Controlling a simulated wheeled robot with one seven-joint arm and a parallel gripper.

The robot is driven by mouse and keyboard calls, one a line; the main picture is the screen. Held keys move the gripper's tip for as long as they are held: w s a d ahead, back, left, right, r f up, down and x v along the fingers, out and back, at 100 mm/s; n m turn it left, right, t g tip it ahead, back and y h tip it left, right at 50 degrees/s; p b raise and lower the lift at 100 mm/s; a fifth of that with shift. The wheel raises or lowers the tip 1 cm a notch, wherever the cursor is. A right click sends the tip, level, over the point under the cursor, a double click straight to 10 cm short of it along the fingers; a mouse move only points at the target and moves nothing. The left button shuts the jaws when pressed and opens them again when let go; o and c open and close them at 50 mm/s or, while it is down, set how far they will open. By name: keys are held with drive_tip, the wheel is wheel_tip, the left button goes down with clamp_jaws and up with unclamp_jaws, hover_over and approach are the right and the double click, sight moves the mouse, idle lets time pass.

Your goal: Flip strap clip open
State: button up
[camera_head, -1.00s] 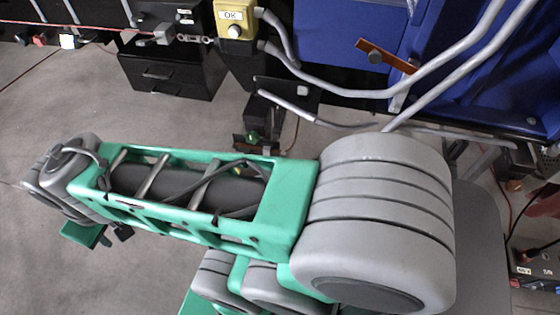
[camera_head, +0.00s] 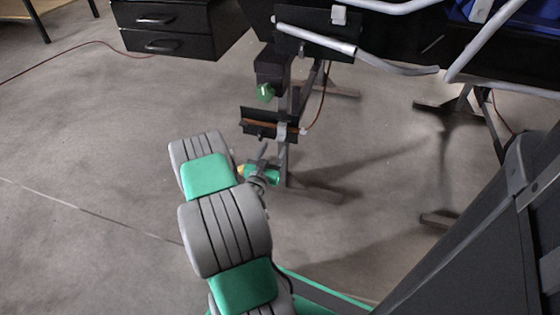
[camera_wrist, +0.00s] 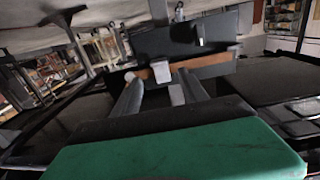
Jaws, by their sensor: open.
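A black plate (camera_head: 262,124) on a stand carries a brown strap (camera_head: 262,124). A small pale clip (camera_head: 281,129) sits on the strap near the plate's right side. In the wrist view, the brown strap (camera_wrist: 212,65) runs across a dark plate, and the pale clip (camera_wrist: 161,71) is just ahead of my fingers. My gripper (camera_head: 264,150) is just below and in front of the plate. In the wrist view, my gripper (camera_wrist: 158,82) is open, its two grey fingers pointing at the strap. A pale piece shows between the fingers; whether they touch it I cannot tell.
A green knob (camera_head: 264,92) on a black box is above the strap plate. Another black plate with a grey tube (camera_head: 315,38) is higher up. Black drawers (camera_head: 175,28) stand at the back left. The floor to the left is clear.

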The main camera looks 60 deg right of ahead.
sight(280, 138)
drive_tip(key=shift+t, duration=0.3)
drive_tip(key=d, duration=0.5)
drive_tip(key=w+d+f, duration=0.1)
drive_tip(key=d, duration=0.1)
drive_tip(key=shift+d+f, duration=0.1)
drive_tip(key=shift+d, duration=0.25)
drive_tip(key=shift+c, duration=0.5)
clamp_jaws()
